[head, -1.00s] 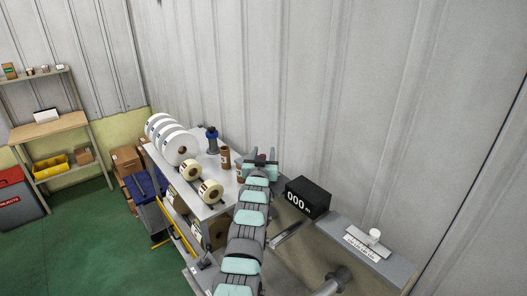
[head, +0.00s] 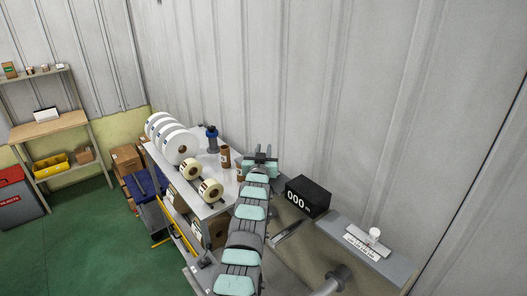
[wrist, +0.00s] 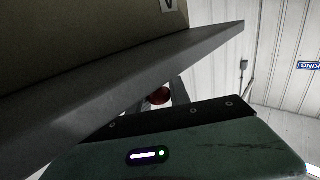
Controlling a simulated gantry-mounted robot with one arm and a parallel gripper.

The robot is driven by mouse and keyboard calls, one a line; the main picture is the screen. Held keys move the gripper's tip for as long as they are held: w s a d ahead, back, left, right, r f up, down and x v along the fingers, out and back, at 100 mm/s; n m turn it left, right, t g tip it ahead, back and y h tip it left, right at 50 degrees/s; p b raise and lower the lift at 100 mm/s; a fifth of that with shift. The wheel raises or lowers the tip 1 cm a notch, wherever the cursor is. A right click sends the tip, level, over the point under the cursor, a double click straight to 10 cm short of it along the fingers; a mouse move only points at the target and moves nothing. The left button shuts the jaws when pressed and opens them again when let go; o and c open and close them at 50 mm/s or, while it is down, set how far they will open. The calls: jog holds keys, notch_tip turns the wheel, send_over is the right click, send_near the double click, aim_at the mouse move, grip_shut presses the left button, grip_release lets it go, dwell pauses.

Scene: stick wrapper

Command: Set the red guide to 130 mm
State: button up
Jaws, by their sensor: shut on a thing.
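In the wrist view, my gripper (wrist: 165,91) has its two narrow fingers closed on a small red rounded part (wrist: 157,97) of the red guide. The rest of the guide is hidden behind the gripper body and a grey slab edge. In the head view, my gripper (head: 262,159) is at the far end of my arm, beside the machine's white table; the red part is hidden there. A black display box (head: 308,197) to the right of the arm reads 000. No millimetre scale by the guide can be read.
The grey slab (wrist: 75,100) lies very close above the gripper in the wrist view. A grey ledge (head: 398,272) lies at right.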

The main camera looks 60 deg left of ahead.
grip_shut()
dwell(0.4)
